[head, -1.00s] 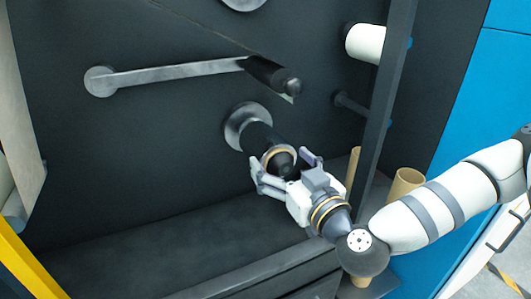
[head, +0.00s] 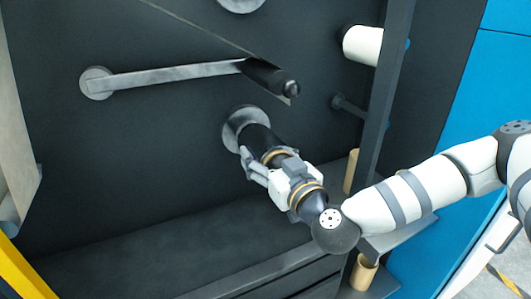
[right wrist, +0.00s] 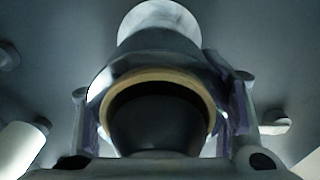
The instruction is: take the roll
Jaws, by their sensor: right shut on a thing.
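The roll (head: 262,140) is dark with a tan core ring at its near end. It sits on a spindle that sticks out from a round metal flange (head: 233,128) on the dark machine face. My right gripper (head: 264,163) is shut on the roll near its outer end, one finger on each side. In the right wrist view the roll's tan ring (right wrist: 160,76) encircles a dark rounded spindle tip (right wrist: 155,122), and my right gripper's fingers (right wrist: 168,110) flank it. My left gripper is not in view.
A metal bar (head: 170,76) with a dark roller (head: 268,76) is above. A white roll (head: 362,45) is at upper right, beside a dark upright post (head: 382,110). Tan tubes (head: 364,272) stand at lower right. A dark ledge (head: 150,250) below is clear.

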